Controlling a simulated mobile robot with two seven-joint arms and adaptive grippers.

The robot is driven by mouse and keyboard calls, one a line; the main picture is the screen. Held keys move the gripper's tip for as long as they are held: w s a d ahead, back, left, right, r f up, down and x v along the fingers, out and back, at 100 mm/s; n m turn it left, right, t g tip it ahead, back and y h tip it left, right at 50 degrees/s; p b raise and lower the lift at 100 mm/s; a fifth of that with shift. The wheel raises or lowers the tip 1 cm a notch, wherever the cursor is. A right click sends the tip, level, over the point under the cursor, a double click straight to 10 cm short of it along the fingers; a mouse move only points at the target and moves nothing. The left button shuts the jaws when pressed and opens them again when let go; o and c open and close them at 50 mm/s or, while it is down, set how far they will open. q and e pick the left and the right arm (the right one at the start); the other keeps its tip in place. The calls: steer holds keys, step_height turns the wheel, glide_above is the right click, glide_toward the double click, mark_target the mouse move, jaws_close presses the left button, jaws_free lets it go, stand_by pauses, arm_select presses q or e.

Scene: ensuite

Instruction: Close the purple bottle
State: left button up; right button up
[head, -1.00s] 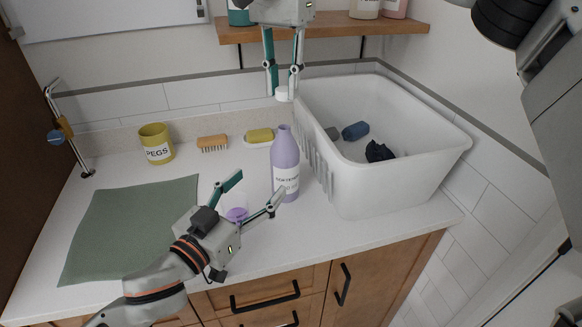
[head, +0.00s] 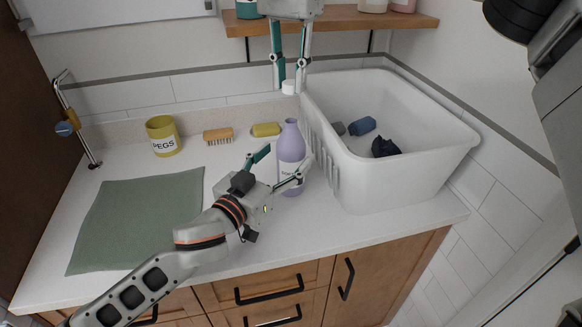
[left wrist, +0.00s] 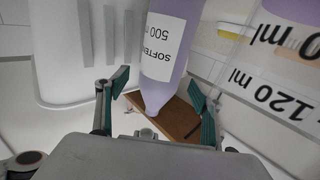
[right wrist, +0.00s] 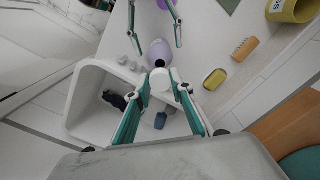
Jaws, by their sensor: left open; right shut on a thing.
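The purple bottle (head: 291,150) stands upright on the counter beside the white basin, with an open dark mouth (right wrist: 159,63) in the right wrist view. My left gripper (head: 284,162) is open, with its fingers on either side of the bottle; the left wrist view shows the bottle (left wrist: 170,50) between them, contact unclear. My right gripper (head: 289,85) is shut on a white cap (right wrist: 161,82), held above and behind the bottle, apart from it. The cap also shows in the head view.
A clear measuring cup (left wrist: 282,65) is close to the left gripper, hidden in the head view. The white basin (head: 400,185) stands right of the bottle. Soap (head: 265,129), a brush (head: 218,135), a pegs pot (head: 163,137) and a green mat (head: 135,225) lie left. A shelf (head: 345,20) is above.

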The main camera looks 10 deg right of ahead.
arm_select(q)
steer(key=shift+x, duration=1.8)
steer(key=c, duration=1.7)
arm_select(e)
glide_above(290, 122)
steer(key=shift+w+f, duration=0.1)
steer(key=shift+f, duration=2.4)
